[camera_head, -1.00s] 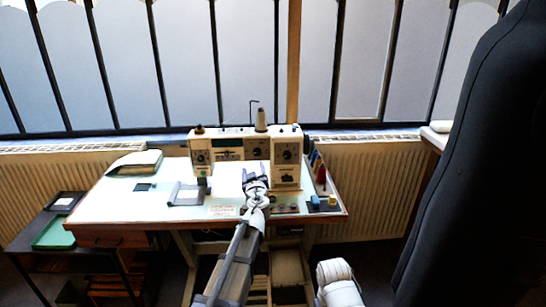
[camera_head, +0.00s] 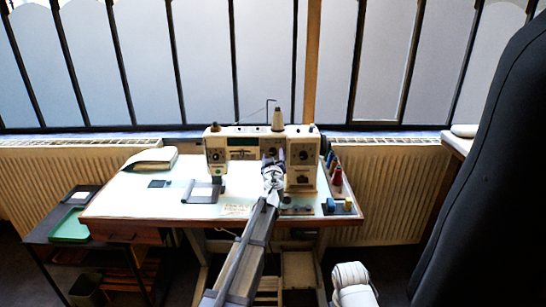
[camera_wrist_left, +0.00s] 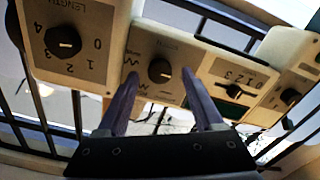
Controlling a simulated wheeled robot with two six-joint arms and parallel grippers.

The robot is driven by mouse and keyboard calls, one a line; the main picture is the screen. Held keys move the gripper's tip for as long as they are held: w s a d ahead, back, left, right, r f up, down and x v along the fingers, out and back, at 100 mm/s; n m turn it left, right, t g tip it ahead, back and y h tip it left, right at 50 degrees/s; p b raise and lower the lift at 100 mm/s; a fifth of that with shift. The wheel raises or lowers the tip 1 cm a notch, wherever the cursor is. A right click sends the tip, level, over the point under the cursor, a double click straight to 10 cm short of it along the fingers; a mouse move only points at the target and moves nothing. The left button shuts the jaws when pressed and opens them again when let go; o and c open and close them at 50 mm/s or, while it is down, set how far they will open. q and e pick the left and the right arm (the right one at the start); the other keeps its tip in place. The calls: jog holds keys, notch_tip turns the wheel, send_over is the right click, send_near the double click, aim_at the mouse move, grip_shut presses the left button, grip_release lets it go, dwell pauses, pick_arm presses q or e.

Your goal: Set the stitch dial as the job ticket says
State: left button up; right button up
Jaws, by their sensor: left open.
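A cream sewing machine (camera_head: 302,177) stands at the back of the table. In the left wrist view, which looks upside down, its middle dial (camera_wrist_left: 160,70) has a black knob with a pale pointer line and zigzag stitch marks around it. My left gripper (camera_head: 273,167) is open in front of this dial. In the left wrist view the gripper's fingers (camera_wrist_left: 161,92) point at the dial, one to each side; contact cannot be told. A card with reddish print (camera_head: 235,210) lies at the table's front; its text is too small to read. My right gripper is out of view.
A length dial (camera_wrist_left: 63,41) and a slider scale (camera_wrist_left: 236,90) flank the middle dial. A rack of thread spools (camera_head: 337,180) stands at the right. A black chair back (camera_head: 480,170) blocks the right.

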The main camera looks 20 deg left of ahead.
pick_arm(q)
jog(key=shift+w, duration=0.35)
jog(key=shift+s, duration=0.1)
jog(key=shift+c, duration=0.3)
grip_shut()
